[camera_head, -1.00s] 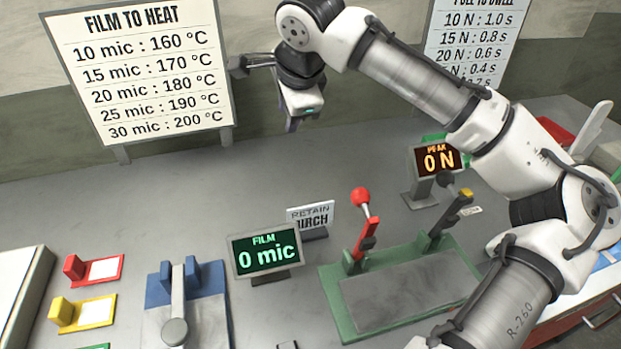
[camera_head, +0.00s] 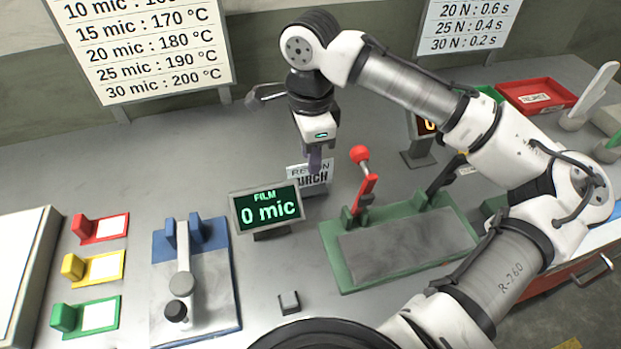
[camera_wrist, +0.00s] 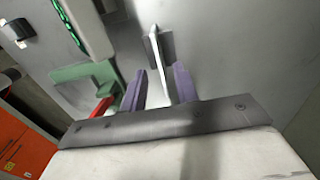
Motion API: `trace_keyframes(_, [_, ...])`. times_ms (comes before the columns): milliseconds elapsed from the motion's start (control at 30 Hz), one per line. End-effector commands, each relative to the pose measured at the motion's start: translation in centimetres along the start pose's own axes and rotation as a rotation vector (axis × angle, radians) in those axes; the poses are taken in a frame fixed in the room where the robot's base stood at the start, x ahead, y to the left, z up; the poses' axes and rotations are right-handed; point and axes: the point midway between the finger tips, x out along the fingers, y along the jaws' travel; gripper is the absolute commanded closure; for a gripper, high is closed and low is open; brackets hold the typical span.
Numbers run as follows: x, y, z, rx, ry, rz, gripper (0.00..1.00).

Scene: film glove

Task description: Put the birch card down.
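The birch card (camera_head: 318,180) is a small white sign, its visible lettering ending in "IRCH". It stands upright on a dark base behind the film display, and my fingers hide part of its upper face. My gripper (camera_head: 315,160) points down over the card's top edge. In the wrist view, the card (camera_wrist: 156,52) shows nearly edge-on, running into the space between the two purple fingers of my gripper (camera_wrist: 160,85). Gaps show on both sides of the card, so the gripper looks open around it, not clamped.
The film display (camera_head: 268,208) reads 0 mic close in front. A red-knobbed lever (camera_head: 362,180) rises from the green press (camera_head: 400,248) at the right. A blue fixture (camera_head: 195,280) and red, yellow and green holders are at the left. Bare table lies behind the blue fixture.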

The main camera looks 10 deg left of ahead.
Motion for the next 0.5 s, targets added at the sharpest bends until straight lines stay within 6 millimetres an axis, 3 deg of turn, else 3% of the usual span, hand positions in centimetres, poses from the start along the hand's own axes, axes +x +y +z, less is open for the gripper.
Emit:
trace_keyframes(300, [4.2, -0.1, 0.0, 0.001, 0.0, 0.001, 0.7])
trace_keyframes(500, [5.0, -0.1, 0.0, 0.001, 0.0, -0.001, 0.7])
